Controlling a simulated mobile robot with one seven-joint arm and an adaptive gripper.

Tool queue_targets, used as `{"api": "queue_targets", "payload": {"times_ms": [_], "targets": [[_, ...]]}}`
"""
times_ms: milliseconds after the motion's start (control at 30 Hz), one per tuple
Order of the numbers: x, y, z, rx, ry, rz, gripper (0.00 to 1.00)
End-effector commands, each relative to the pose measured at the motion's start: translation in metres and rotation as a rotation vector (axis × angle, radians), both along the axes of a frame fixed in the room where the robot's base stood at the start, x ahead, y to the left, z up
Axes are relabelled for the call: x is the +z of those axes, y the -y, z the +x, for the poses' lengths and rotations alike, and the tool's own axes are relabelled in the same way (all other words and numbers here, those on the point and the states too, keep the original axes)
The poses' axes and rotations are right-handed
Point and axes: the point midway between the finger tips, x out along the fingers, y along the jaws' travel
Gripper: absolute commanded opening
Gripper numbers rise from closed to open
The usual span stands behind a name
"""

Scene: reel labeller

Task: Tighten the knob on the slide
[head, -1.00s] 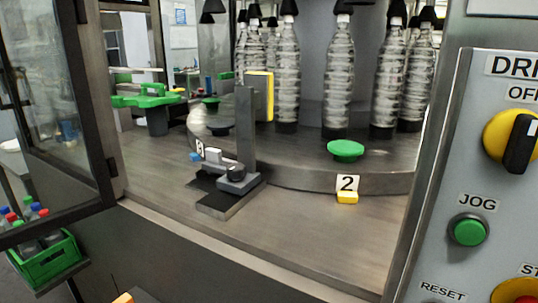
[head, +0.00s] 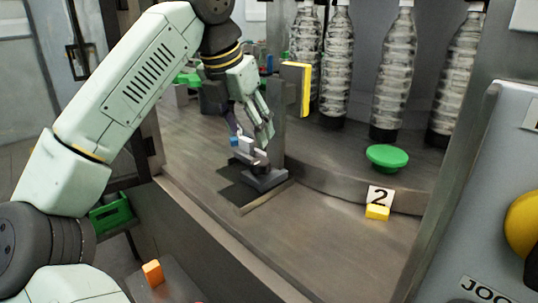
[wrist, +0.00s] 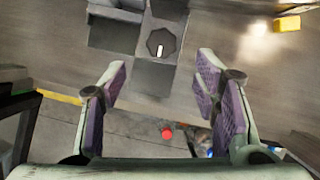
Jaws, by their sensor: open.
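The slide (head: 266,179) is a grey block on a dark plate on the machine deck, at the foot of an upright post. Its black knob (head: 261,158) is partly hidden by my gripper (head: 254,138) in the head view. In the wrist view the knob (wrist: 161,42) is a dark, many-sided cap with a white mark, on the grey slide (wrist: 155,76). My gripper (wrist: 163,75) is open and empty there, its purple-padded fingers wide apart. The knob lies beyond the fingertips, near the middle of the gap. I see no contact with it.
A post with a yellow-edged plate (head: 304,88) rises beside the slide. Bottles (head: 393,80) and a green disc (head: 387,156) stand on the round table behind. A yellow block (head: 377,212) sits by label 2. The deck in front is clear.

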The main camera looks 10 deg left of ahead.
Motion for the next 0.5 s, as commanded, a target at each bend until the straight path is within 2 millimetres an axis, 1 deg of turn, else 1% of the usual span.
{"api": "queue_targets", "payload": {"times_ms": [300, 500], "targets": [[-0.054, 0.010, 0.021, -0.007, -0.001, -0.005, 0.56], [-0.077, 0.014, 0.030, -0.006, 0.000, -0.005, 0.56]]}}
